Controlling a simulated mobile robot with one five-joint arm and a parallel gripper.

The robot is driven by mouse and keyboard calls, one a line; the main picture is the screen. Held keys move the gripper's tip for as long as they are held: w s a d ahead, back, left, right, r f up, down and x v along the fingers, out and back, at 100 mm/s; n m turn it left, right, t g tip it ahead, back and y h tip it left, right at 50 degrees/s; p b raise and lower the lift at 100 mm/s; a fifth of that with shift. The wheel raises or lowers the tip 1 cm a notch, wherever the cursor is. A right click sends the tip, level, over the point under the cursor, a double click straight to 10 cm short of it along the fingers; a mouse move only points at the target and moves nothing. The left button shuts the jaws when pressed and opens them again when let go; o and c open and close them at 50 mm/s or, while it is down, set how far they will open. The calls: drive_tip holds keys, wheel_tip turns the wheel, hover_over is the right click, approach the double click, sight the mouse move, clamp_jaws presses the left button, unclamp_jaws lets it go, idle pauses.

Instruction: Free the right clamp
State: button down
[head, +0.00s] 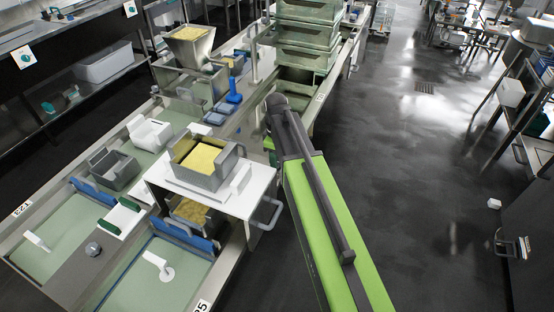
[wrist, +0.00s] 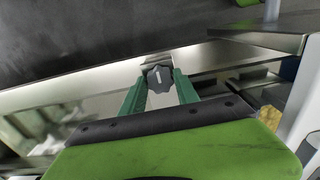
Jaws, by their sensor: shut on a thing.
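In the wrist view a dark lobed knob (wrist: 158,76) with a white line on its face sits at a bright metal edge, on a short dark block. It appears to be the right clamp's knob. My gripper (wrist: 160,84) has its two green fingers on either side of the knob and is shut on it. In the head view my green arm reaches up the middle and hides the gripper and this knob. The press stands left of it: a grey mould (head: 205,179) full of yellow curd on a white table (head: 222,205).
A second yellow block (head: 191,211) sits under the white table. Stacked green crates (head: 308,38) stand behind my arm.

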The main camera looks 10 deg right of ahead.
idle(0.3)
drive_tip(key=c, duration=0.9)
unclamp_jaws()
drive_tip(key=shift+c, duration=0.2)
wheel_tip(320, 180, up, 17)
drive_tip(key=p, duration=1.7)
drive_tip(key=shift+r, duration=0.2)
